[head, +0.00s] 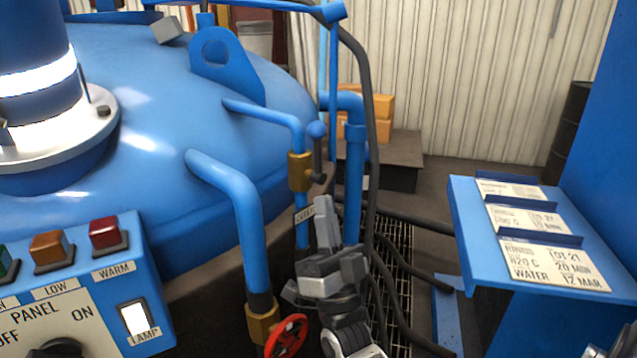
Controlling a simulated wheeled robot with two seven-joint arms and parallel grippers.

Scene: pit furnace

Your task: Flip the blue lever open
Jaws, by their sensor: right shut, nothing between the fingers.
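A brass valve (300,172) sits on a thin blue pipe in the middle of the view. Beside it a short upright lever (317,131) has a blue rounded top and a dark lower part. My right gripper (323,208) is shut and empty, its fingers pointing up. In the picture it is just below the valve and lever, in front of the pipe and a small label. I cannot tell the exact depth gap, but no contact with the lever shows.
A red handwheel (286,336) on a second valve is left of my right wrist. The large blue furnace lid (150,110) fills the left. A control panel (90,290) is at lower left. Black hoses (372,150) run close on the right. A blue stand (466,225) holds cards.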

